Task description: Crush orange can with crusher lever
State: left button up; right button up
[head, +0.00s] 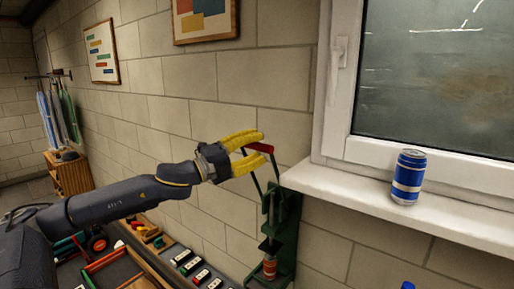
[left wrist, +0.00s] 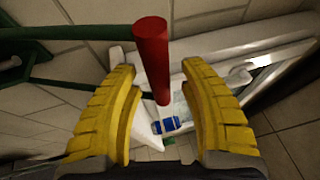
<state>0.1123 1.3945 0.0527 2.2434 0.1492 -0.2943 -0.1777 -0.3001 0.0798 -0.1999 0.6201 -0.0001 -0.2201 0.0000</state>
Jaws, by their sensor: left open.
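The green can crusher (head: 287,225) is on the brick wall below the window sill. Its lever is raised and ends in a red handle (head: 259,148), which also shows in the left wrist view (left wrist: 151,50). The orange can (head: 270,266) sits upright low in the crusher, partly hidden by its frame. My left gripper (head: 252,152), with yellow fingers, is at the red handle. In the left wrist view the fingers (left wrist: 158,85) are spread apart, with the handle between them and a gap on each side. My right gripper is not in view.
A blue can (head: 407,177) stands on the white window sill (head: 345,190), right of the crusher; it also shows in the left wrist view (left wrist: 167,125).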

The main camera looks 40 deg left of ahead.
pick_arm(q)
jog(key=shift+w, duration=0.1)
jog(key=shift+c, duration=0.2)
grip_shut()
dwell(0.4)
